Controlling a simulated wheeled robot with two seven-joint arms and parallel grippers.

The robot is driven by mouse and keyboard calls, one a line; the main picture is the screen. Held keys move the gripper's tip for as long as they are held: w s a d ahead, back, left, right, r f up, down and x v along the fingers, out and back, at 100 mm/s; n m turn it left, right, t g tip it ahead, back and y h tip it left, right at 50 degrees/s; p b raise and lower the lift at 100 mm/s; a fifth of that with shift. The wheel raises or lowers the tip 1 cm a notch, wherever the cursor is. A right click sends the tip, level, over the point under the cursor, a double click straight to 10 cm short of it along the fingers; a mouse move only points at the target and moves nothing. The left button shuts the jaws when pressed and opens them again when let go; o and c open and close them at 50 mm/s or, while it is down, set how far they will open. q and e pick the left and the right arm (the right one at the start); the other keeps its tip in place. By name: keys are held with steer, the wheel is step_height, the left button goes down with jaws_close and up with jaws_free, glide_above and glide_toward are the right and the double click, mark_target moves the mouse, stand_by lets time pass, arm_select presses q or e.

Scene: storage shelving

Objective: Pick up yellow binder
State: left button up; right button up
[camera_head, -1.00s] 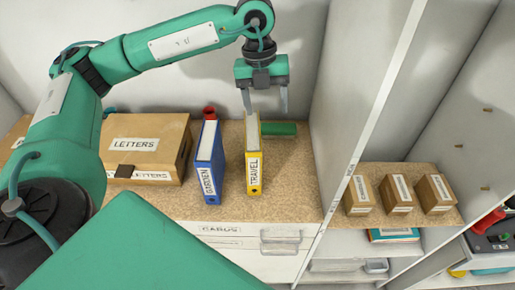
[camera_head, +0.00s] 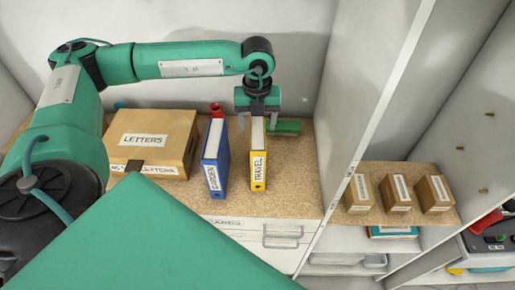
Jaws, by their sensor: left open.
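The yellow binder (camera_head: 258,172) stands upright on the cork-coloured shelf top, with a white label reading TRAVEL on its spine. My left gripper (camera_head: 258,122) is above its rear part, pointing down, with its fingers open. One finger shows on each side of the binder's top, the left one in the gap towards the blue binder. Whether either finger touches the binder I cannot tell. My right gripper is not in view.
A blue binder (camera_head: 216,160) labelled GARDEN stands just left of the yellow one. A LETTERS box (camera_head: 150,140) is further left. A green object (camera_head: 287,128) and a red one (camera_head: 216,109) lie behind. A white upright panel (camera_head: 345,100) bounds the right side.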

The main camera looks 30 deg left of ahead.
mark_target(257, 128)
arm_select(q)
step_height(257, 128, down, 3)
steer(key=shift+s+r+p, duration=0.1)
steer(key=shift+p, duration=0.75)
steer(key=shift+f, duration=0.5)
jaws_close()
